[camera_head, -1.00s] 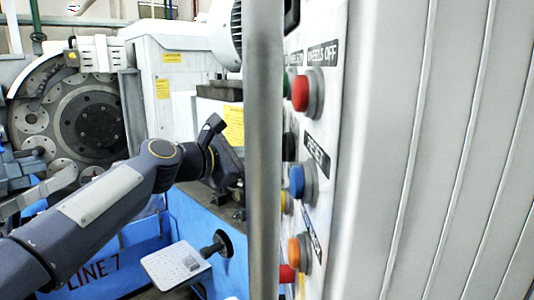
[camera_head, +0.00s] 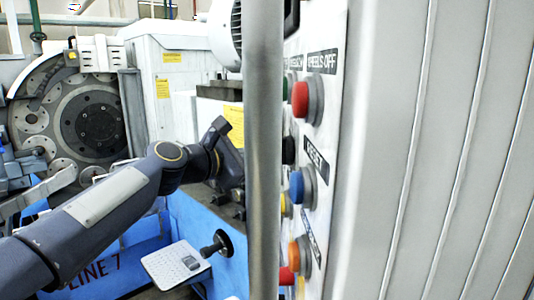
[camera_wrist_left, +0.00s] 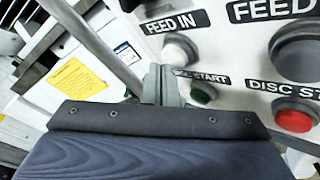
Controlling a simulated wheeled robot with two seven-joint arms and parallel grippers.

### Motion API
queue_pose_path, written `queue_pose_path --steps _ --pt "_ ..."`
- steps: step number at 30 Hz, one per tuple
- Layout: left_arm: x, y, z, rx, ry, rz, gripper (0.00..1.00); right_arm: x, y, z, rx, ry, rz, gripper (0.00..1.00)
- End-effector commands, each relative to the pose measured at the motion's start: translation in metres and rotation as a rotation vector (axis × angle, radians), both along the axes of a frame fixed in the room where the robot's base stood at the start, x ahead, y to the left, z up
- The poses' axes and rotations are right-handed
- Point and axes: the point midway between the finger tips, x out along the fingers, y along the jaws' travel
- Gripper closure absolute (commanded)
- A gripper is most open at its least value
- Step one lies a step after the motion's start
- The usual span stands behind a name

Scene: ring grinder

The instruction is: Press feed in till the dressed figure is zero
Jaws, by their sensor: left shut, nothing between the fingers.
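The white FEED IN button (camera_wrist_left: 180,52) sits below its black label on the panel in the left wrist view. My left gripper (camera_wrist_left: 161,75) is shut and empty, its fingertips just left of and slightly below that button. I cannot tell whether they touch it. In the head view my left arm reaches behind the grey post, which hides the fingertips and the FEED IN button. No display with the dressed figure is in view. My right gripper is not in view.
A green START button (camera_wrist_left: 203,93), a red button (camera_wrist_left: 296,115) and a grey FEED button (camera_wrist_left: 299,55) are close by. In the head view a vertical post (camera_head: 264,150) stands before the panel, which carries red (camera_head: 306,99) and blue (camera_head: 300,187) buttons.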

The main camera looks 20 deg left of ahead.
Motion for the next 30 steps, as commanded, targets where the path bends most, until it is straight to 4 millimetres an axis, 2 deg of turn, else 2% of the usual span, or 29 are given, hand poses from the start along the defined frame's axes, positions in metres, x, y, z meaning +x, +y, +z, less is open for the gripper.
queue_pose_path --steps 30 --pt "0.0043 -0.0090 0.0004 0.000 0.000 -0.002 1.00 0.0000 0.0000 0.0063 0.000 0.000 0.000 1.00"
